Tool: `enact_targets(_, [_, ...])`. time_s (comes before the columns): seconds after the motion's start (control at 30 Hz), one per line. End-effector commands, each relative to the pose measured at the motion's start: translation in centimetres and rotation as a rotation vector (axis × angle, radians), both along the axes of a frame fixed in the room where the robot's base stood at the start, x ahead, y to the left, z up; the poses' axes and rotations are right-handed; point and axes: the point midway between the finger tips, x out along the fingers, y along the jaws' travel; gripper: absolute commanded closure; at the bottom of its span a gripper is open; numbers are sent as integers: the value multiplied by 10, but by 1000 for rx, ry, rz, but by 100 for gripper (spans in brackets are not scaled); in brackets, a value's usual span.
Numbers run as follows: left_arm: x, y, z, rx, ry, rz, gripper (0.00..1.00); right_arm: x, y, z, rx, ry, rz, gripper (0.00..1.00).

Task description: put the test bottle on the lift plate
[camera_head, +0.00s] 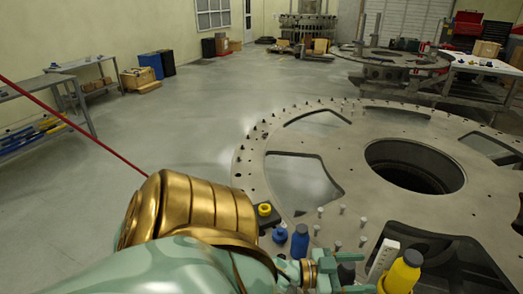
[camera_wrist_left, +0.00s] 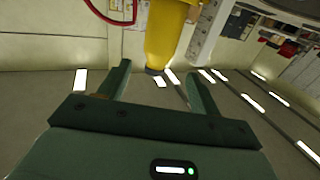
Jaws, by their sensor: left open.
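A yellow bottle with a black cap (camera_head: 402,274) stands upright at the lower right of the head view, and its yellow body fills the top middle of the left wrist view (camera_wrist_left: 167,36). A blue bottle with a dark cap (camera_head: 300,242) stands farther left. I cannot tell which one is the test bottle. My left gripper (camera_head: 343,273) is open and empty, just left of the yellow bottle. In the left wrist view, its fingers (camera_wrist_left: 157,70) point toward the yellow bottle. I cannot pick out the lift plate for sure. My right gripper is not in view.
A large round grey plate (camera_head: 345,187) with a central hole and bolts fills the right. A pale upright block (camera_head: 382,259) stands close beside the yellow bottle. Small blue (camera_head: 279,234) and yellow (camera_head: 264,210) parts lie near my left arm. Floor at left is clear.

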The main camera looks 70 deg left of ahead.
Motion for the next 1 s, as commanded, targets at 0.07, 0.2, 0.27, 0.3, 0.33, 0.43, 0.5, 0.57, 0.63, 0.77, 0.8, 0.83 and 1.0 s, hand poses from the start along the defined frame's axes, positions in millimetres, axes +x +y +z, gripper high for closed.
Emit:
enact_targets(0.07, [3,-8,-3,3,4,14,36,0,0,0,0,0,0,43])
enact_targets(0.2, [23,-48,-26,54,64,88,36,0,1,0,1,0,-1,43])
enact_targets(0.27, [25,-63,-70,106,177,124,36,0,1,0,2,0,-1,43])
enact_targets(0.3, [18,-63,-105,142,261,137,36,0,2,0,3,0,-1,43])
enact_targets(0.33, [10,-61,-132,164,325,145,36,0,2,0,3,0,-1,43])
enact_targets(0.43, [-35,-55,-224,236,558,158,36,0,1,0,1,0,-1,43])
enact_targets(0.5, [-81,-55,-285,288,733,154,36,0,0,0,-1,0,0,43])
enact_targets(0.57, [-128,-57,-330,332,885,140,36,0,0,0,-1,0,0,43])
enact_targets(0.63, [-184,-61,-370,380,1044,112,36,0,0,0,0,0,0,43])
enact_targets(0.77, [-268,-68,-408,446,1260,57,36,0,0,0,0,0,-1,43])
enact_targets(0.8, [-285,-69,-413,459,1302,44,36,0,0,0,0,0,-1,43])
enact_targets(0.83, [-295,-70,-416,467,1327,36,36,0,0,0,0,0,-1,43])
enact_targets(1.0, [-319,-72,-421,486,1383,15,36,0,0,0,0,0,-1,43])
